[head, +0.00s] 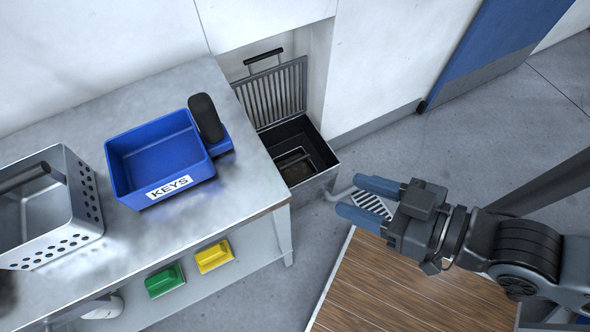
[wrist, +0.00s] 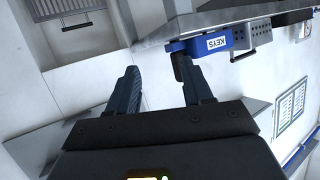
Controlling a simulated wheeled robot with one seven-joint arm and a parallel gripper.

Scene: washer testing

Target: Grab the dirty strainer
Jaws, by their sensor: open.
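No part is clearly marked as the dirty strainer. A slatted metal grate with a dark handle (head: 275,90) stands upright at the back of an open dark metal box (head: 325,180). Inside the box is a smaller dark piece with a handle (head: 295,160). A perforated metal basket with a handle (head: 75,230) stands on the table at left. My gripper (head: 350,195) is open, right of the box, with its fingers pointing left. A pale slatted piece (head: 370,203) shows between the fingers; I cannot tell its depth. In the wrist view, nothing is between the fingers (wrist: 156,63).
The metal table (head: 225,190) carries a blue KEYS bin (head: 150,160). A green block (head: 164,281) and a yellow block (head: 214,256) sit along its lower front. A wood-topped surface (head: 390,290) is below my arm. Grey floor (head: 440,150) is open at upper right.

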